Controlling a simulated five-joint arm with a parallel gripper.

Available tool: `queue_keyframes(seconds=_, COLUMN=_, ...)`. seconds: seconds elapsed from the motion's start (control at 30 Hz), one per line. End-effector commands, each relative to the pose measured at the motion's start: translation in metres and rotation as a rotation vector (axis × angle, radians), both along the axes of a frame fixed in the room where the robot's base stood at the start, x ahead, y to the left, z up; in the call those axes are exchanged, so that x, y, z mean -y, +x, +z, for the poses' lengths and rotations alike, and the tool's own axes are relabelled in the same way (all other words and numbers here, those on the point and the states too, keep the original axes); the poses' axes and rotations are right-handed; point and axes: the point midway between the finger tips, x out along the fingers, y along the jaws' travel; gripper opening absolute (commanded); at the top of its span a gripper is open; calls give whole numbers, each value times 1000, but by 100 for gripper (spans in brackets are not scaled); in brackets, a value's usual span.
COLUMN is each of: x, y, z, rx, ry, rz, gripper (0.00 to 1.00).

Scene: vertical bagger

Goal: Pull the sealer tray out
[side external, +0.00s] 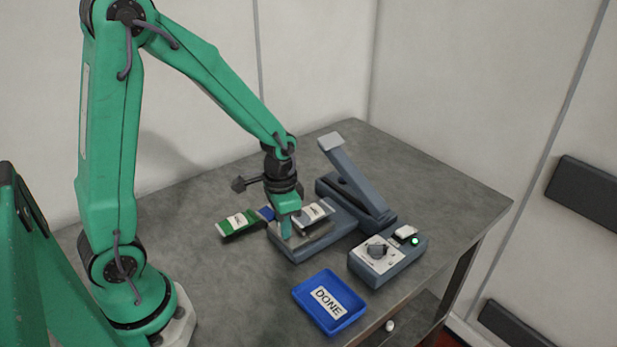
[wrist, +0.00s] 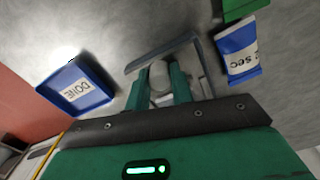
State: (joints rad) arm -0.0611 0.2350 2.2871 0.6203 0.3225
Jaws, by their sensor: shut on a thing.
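The sealer tray (side external: 308,246) is a flat grey slab in front of the sealer (side external: 352,180), whose long arm is raised. A silver-white packet (side external: 316,213) lies over the tray's back part. My gripper (side external: 287,231) points down at the tray's near left side. In the wrist view my gripper (wrist: 158,78) is shut on a rounded grey knob (wrist: 158,72), which appears to belong to the tray. The tray's grey edge (wrist: 160,52) runs just beyond the fingers. My gripper hides part of the tray in the side view.
A blue DONE tray (side external: 318,322) stands in front. A control box (side external: 372,272) with a dial and lit green lamp is at right. A green packet (side external: 237,231) and a blue packet (side external: 266,213) lie left of the tray. The table's front left is bare.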

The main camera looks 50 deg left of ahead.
Motion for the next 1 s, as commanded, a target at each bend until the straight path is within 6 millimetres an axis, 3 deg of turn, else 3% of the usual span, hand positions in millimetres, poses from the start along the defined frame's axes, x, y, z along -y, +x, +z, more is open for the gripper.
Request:
queue_keyframes(seconds=0.07, x=1, y=2, z=2, rx=6, ry=0, rz=-3, gripper=3)
queue_keyframes(seconds=0.1, x=1, y=2, z=2, rx=6, ry=0, rz=-3, gripper=25)
queue_keyframes(seconds=0.23, x=1, y=2, z=1, rx=4, ry=0, rz=-3, gripper=50)
queue_keyframes(seconds=0.63, x=0, y=1, z=3, rx=2, ry=0, rz=-1, gripper=52)
queue_keyframes(seconds=1.0, x=0, y=1, z=26, rx=4, ry=0, rz=0, gripper=52)
